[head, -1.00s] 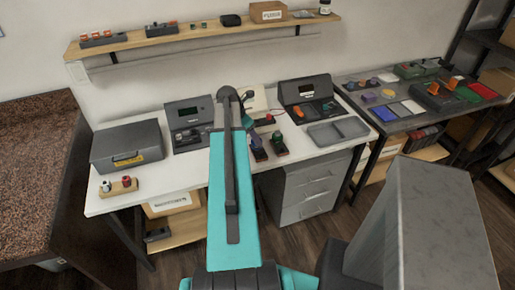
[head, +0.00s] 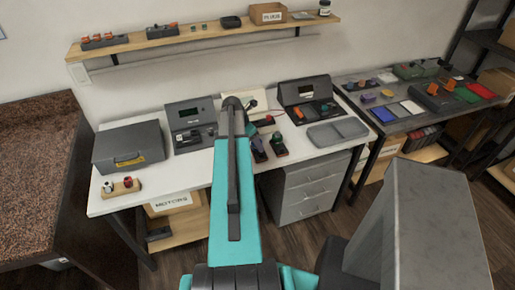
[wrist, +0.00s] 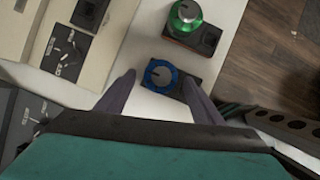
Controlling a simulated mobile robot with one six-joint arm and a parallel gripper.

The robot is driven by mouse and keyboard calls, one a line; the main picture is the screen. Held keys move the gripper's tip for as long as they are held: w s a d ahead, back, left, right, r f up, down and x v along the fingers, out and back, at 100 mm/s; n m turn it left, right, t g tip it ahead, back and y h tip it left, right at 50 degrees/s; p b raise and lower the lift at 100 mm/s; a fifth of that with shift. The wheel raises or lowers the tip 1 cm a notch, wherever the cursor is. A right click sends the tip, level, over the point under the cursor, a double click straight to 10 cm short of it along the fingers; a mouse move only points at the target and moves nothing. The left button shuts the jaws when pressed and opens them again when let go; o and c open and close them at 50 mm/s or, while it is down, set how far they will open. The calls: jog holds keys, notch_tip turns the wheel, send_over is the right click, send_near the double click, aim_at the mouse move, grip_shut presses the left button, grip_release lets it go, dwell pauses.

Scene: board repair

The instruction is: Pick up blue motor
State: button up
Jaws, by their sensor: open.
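The blue motor (wrist: 161,74) shows in the wrist view as a dark round top with a blue ring, seated in a dark block (wrist: 187,69) on the white bench. My gripper (wrist: 160,80) is open, with one finger on each side of the blue motor in the picture. I cannot tell the remaining height or whether the fingers touch it. In the head view my own arm hides the gripper, and I cannot make out the blue motor clearly there.
A green motor (wrist: 186,14) stands in another dark block just beyond. Grey and beige devices with switches (wrist: 65,48) lie to the left. The bench edge is close on the right. The head view shows a grey case (head: 130,146) and an empty grey tray (head: 338,131).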

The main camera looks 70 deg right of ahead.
jog(key=shift+s+d+f, duration=0.1)
jog(key=shift+d+f, duration=0.05)
jog(key=shift+f, duration=0.35)
jog(key=c, duration=1.2)
jog(key=shift+o, duration=0.2)
jog(key=shift+r, duration=0.15)
